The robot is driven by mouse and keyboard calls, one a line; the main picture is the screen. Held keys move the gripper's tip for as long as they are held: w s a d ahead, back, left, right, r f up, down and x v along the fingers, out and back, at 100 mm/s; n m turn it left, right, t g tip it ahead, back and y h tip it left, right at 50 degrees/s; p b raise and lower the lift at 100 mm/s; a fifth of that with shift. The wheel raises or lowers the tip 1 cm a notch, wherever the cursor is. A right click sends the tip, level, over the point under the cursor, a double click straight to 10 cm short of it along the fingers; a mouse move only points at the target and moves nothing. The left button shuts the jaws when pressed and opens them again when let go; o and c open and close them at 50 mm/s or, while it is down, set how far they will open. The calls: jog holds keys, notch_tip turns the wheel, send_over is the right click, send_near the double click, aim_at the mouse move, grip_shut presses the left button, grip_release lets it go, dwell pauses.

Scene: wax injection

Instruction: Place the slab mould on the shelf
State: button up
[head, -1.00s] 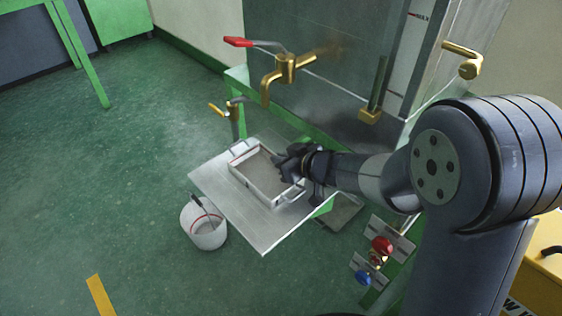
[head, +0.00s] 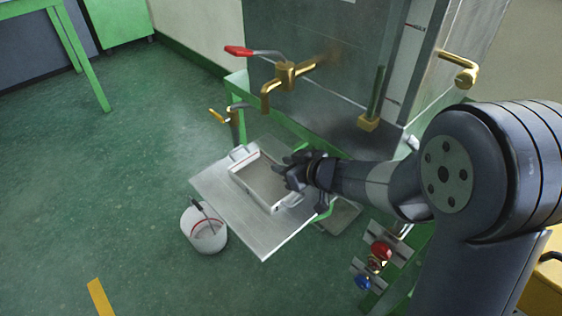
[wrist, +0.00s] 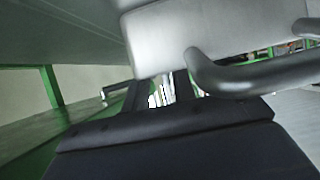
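The slab mould (head: 262,186) is a shallow, light grey rectangular box with a bar handle at each end. It appears to lie on the flat metal shelf (head: 215,190); a small gap underneath cannot be ruled out. My gripper (head: 282,174) is at the mould's right side, over its rim, and hides part of it. In the wrist view, a pale metal wall of the mould (wrist: 215,32) and its thick bar handle (wrist: 265,75) are very close. The gripper's dark fingers (wrist: 162,92) run up to the wall, a gap showing between them. Their tips are hidden, so their grip is unclear.
A white bucket (head: 205,232) is on the floor at front left. Red and blue knobs (head: 380,250) are at the right.

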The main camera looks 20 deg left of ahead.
jog(key=p+v, duration=0.4)
jog(key=v, duration=0.5)
jog(key=shift+d+r, duration=0.2)
jog(key=shift+s+d+r, duration=0.1)
jog(key=shift+s+d, duration=0.15)
jog(key=shift+d, duration=0.05)
